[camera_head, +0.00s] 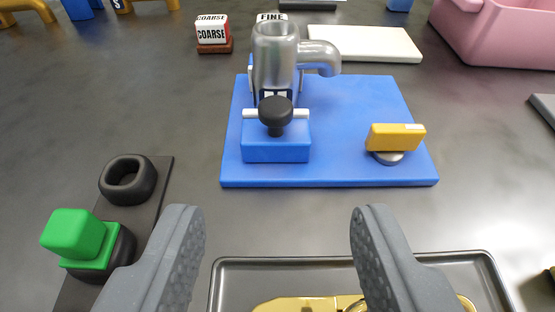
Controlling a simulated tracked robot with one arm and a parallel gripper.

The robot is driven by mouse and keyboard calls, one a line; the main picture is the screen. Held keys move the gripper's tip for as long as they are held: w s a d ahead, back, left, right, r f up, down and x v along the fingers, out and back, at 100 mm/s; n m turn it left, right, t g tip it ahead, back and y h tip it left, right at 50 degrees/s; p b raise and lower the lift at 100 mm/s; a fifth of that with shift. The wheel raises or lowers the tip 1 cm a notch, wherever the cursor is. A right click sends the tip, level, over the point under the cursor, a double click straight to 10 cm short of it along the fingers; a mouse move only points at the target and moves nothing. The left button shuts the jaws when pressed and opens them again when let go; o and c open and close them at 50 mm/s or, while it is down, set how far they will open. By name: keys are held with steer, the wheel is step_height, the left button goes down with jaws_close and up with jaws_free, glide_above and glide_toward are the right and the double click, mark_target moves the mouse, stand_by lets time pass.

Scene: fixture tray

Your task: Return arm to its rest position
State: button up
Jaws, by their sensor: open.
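My gripper (278,245) is open and empty. Its two grey padded fingers stand apart at the bottom of the view, above a dark tray (290,264) with a raised rim. Golden parts (295,304) lie in the tray between and behind the fingers, partly cut off by the lower edge. Beyond the fingers is a blue fixture plate (340,170). It carries a metal pipe-like part (276,60) with a side spout, a black knob (276,112) on a blue block, and a yellow handle piece (396,136) on a grey disc.
At left, a dark strip (160,190) bears a black ring (128,180) and a green block (78,238). Behind stand a COARSE block (212,32), a FINE block (270,17), a white slab (372,44) and a pink bin (505,32). The left-middle grey table is clear.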

steer(key=s+r+t+h, duration=0.1)
steer(key=s+r, duration=0.3)
steer(key=r, duration=1.2)
steer(key=s+r+t, duration=0.1)
steer(key=s+r, duration=0.2)
steer(key=r, duration=1.4)
steer(key=s+r+y, duration=0.1)
steer(key=s+r, duration=0.8)
steer(key=shift+s+a+r, duration=0.15)
steer(key=shift+r, duration=0.25)
